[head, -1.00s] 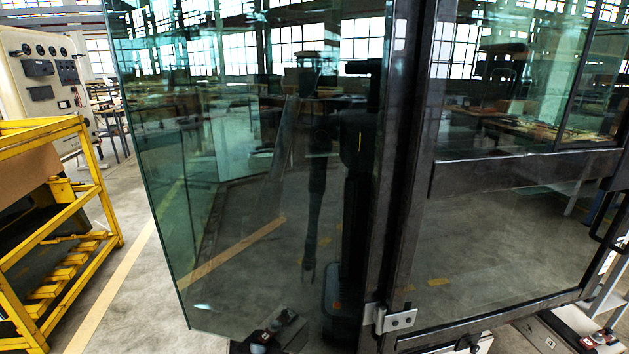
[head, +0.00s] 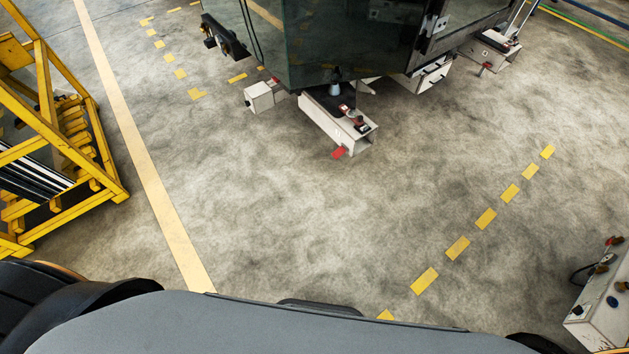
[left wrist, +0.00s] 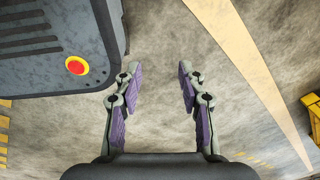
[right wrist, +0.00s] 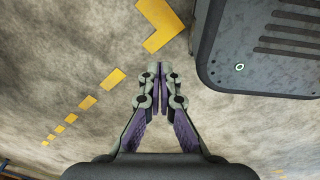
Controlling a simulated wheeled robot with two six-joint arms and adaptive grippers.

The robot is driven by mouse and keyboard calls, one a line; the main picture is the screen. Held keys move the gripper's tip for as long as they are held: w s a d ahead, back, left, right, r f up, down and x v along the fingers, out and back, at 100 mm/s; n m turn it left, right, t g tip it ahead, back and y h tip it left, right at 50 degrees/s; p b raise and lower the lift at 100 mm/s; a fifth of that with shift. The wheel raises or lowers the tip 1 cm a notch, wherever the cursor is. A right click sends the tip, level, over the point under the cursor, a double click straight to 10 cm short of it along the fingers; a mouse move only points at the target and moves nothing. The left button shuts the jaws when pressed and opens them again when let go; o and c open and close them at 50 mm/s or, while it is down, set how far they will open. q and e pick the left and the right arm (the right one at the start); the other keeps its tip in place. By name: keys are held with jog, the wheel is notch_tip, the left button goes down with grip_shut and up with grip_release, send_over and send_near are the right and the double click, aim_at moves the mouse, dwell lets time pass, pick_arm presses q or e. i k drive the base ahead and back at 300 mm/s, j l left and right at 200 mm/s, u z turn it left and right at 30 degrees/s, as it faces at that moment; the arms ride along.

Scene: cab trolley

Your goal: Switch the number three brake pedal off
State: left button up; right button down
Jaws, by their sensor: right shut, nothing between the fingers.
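The glass cab trolley (head: 385,48) stands at the top of the head view on white foot units. The nearest foot unit (head: 335,120) has a red pedal (head: 339,153) at its front end, near the floor. Another red pedal (head: 274,81) shows on the foot unit to the left, and a small one (head: 486,68) on the right. I cannot read the numbers or tell which pedal is number three. My left gripper (left wrist: 158,69) is open and empty over bare floor. My right gripper (right wrist: 160,68) is shut and empty over the floor. Neither gripper shows in the head view.
A yellow rack (head: 75,150) stands at the left. A white control box (head: 603,305) with knobs is at the lower right. Floor between me and the trolley is clear, with a solid yellow line (head: 140,145) and yellow dashes (head: 485,218).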

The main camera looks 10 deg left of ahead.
aim_at(339, 151)
jog(key=k+j, duration=0.1)
jog(key=k, duration=0.15)
jog(key=i+l+u, duration=0.4)
jog(key=i, duration=0.25)
jog(key=i+l+u, duration=0.45)
jog(key=i+l, duration=0.15)
